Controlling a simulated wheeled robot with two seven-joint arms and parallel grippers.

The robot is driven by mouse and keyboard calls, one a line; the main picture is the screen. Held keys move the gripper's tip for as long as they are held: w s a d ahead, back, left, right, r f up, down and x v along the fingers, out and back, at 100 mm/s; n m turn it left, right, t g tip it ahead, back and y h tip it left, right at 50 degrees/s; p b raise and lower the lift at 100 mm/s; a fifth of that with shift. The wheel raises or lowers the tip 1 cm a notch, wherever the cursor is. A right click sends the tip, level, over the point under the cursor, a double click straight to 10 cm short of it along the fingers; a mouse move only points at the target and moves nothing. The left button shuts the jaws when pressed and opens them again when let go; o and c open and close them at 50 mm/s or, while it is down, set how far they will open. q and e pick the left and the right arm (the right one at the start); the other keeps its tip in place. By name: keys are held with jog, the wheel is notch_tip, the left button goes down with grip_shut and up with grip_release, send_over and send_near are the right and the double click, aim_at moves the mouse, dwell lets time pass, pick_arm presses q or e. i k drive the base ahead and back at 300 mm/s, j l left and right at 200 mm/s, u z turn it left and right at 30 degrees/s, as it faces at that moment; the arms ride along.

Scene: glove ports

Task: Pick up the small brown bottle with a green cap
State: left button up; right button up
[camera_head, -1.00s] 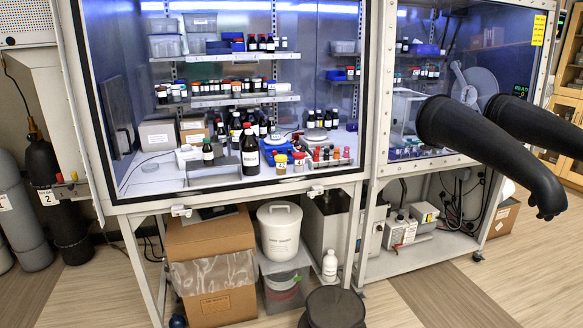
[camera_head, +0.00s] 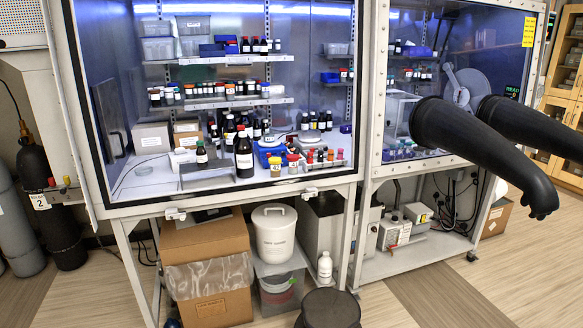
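A small dark brown bottle with a green cap (camera_head: 201,157) stands upright near the front left of the work surface inside the left cabinet. It has a white label and stands beside a grey tray (camera_head: 208,177). A larger dark bottle with a white label (camera_head: 243,157) stands to its right. Neither of my grippers is in view.
The left cabinet has a raised front frame edge (camera_head: 230,191). Small coloured-cap jars (camera_head: 293,163) and shelves of bottles surround the bottle. Black gloves (camera_head: 465,140) jut out from the right cabinet. A cardboard box (camera_head: 208,240) and a dark round stool (camera_head: 330,308) stand below.

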aim_at(202, 158)
jog(key=i+u, duration=0.4)
jog(key=i, duration=1)
jog(key=l, duration=0.1)
